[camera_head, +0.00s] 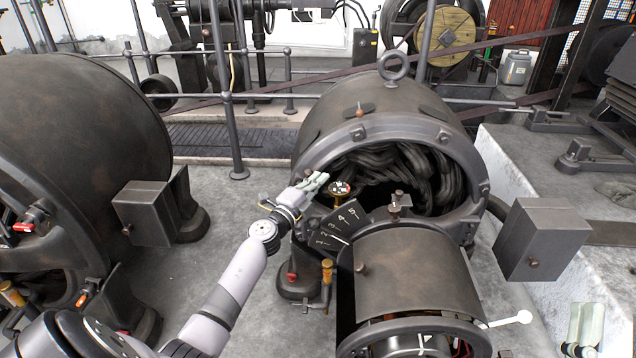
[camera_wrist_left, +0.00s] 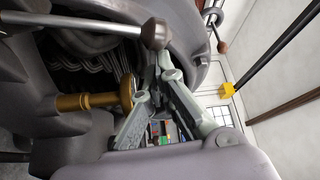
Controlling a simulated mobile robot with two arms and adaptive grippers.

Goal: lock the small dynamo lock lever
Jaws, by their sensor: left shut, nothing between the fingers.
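The dynamo (camera_head: 335,115) in the middle of the head view has an open round front with dark windings inside. A numbered plate (camera_head: 338,225) stands below the opening. My left gripper (camera_head: 320,180) is shut and empty at the lower left of this opening, close to a brass-stemmed round knob (camera_head: 340,188). In the left wrist view its fingertips (camera_wrist_left: 162,62) are together just below a lever with a brown ball end (camera_wrist_left: 155,33); I cannot tell whether they touch, or whether this is the lock lever.
A large dark dynamo (camera_head: 80,140) fills the left side. Metal boxes (camera_head: 145,212) and (camera_head: 542,238) flank the middle machine. A curved cover (camera_head: 415,275) stands in front. Railings (camera_head: 228,110) run behind. Some grey floor (camera_head: 215,265) is clear at left.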

